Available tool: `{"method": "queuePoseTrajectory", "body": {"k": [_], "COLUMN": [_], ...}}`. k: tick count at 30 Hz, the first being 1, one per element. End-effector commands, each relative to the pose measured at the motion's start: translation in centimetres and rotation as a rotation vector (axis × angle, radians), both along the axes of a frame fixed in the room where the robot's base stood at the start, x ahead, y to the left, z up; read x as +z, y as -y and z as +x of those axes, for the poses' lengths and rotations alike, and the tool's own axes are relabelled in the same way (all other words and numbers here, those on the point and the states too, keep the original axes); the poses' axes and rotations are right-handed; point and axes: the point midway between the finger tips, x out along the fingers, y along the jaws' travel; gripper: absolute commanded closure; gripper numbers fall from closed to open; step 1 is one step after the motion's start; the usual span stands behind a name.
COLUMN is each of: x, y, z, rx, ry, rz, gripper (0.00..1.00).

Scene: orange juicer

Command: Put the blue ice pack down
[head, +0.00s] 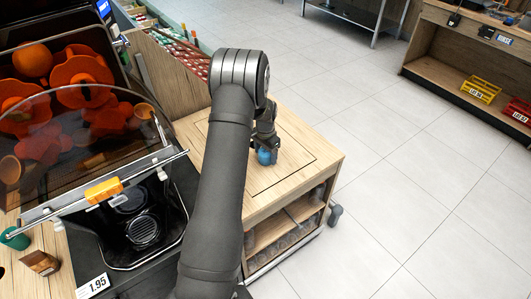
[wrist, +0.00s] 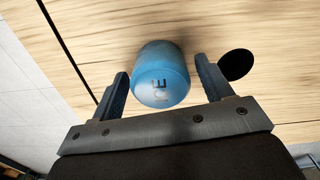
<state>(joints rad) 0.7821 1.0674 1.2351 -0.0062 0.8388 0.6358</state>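The blue ice pack (head: 264,157) is at the wooden cart top, directly below my gripper (head: 265,142) in the head view. In the wrist view the ice pack (wrist: 161,75) is a rounded blue piece with "ICE" lettering on its end. It lies between the two fingers of my gripper (wrist: 161,68). A narrow gap shows on each side of it, so the fingers look open around it. The wooden top (wrist: 95,25) is close behind it, with a soft shadow. Exact contact with the wood cannot be told.
The wooden cart (head: 300,165) has open shelves below and free room on top. The orange juicer (head: 140,228) with its clear cover stands at the left. A dark round hole or spot (wrist: 236,65) is right of the fingers. Tiled floor lies beyond the cart's right edge.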

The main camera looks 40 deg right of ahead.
Motion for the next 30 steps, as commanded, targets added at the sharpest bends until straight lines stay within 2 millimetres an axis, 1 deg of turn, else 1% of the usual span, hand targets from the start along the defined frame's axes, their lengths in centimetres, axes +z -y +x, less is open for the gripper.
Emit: {"method": "queuePoseTrajectory", "body": {"k": [8,11,14,24,27,30], "x": [0.1,0.6,1.9,9.0,10.6,11.7], "y": [0.0,0.0,0.0,0.0,0.0,0.0], "z": [0.0,0.0,0.1,0.1,0.1,0.1], "rx": [0.0,0.0,0.0,0.0,0.001,0.001], "ry": [0.0,0.001,0.001,0.002,0.002,0.001], "rz": [0.0,-0.001,-0.002,-0.003,-0.002,0.0], "gripper": [0.25,0.25,0.25,0.25,0.25,0.25]}}
